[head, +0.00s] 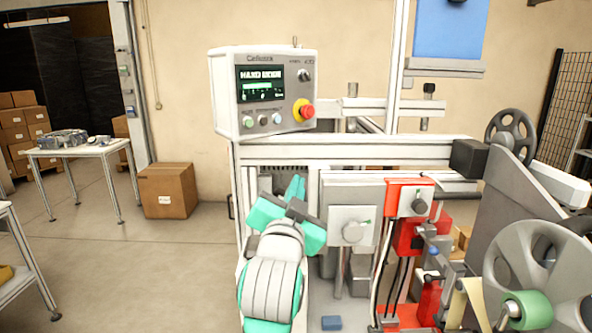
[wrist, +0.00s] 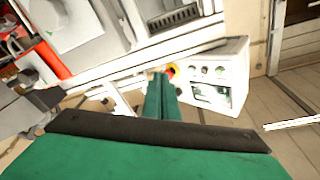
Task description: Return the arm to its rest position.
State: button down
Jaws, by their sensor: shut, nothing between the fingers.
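My gripper (head: 294,187) shows in the head view in front of the machine, below the control box, with its green fingers pointing up and away. The fingers are together and hold nothing. In the wrist view my gripper (wrist: 161,78) also has its two green fingers closed side by side. My grey and green arm reaches up from the bottom of the head view. The gripper appears apart from the machine frame, though the exact gap cannot be told.
The control box (head: 262,92) with a red knob stands above the machine frame (head: 350,150). Red and grey machine parts (head: 405,235) and tape reels (head: 540,270) are at right. A cardboard box (head: 167,190) and a white table (head: 85,151) stand at left. The floor between is clear.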

notch_tip(320, 180, down, 22)
jog(key=s+f+n+y, duration=0.1)
jog(key=s+n, duration=0.2)
jog(key=s+f+n+g+y, duration=0.1)
jog(key=s+f, duration=0.4)
jog(key=f, duration=0.2)
jog(key=s+f+n+g, duration=0.15)
jog(key=s+f, duration=0.25)
jog(key=f, duration=0.4)
jog(key=s+f+n, duration=0.1)
jog(key=s+f, duration=0.6)
jog(key=s, duration=0.2)
jog(key=s+f, duration=0.2)
jog(key=s, duration=1.1)
jog(key=s+f+g, duration=0.1)
jog(key=s+f, duration=0.1)
jog(key=s, duration=1.2)
jog(key=shift+f+n+y, duration=0.3)
jog(key=shift+n, duration=0.15)
jog(key=c, duration=2.4)
grip_release()
jog(key=shift+w, duration=0.1)
jog(key=shift+c, duration=0.2)
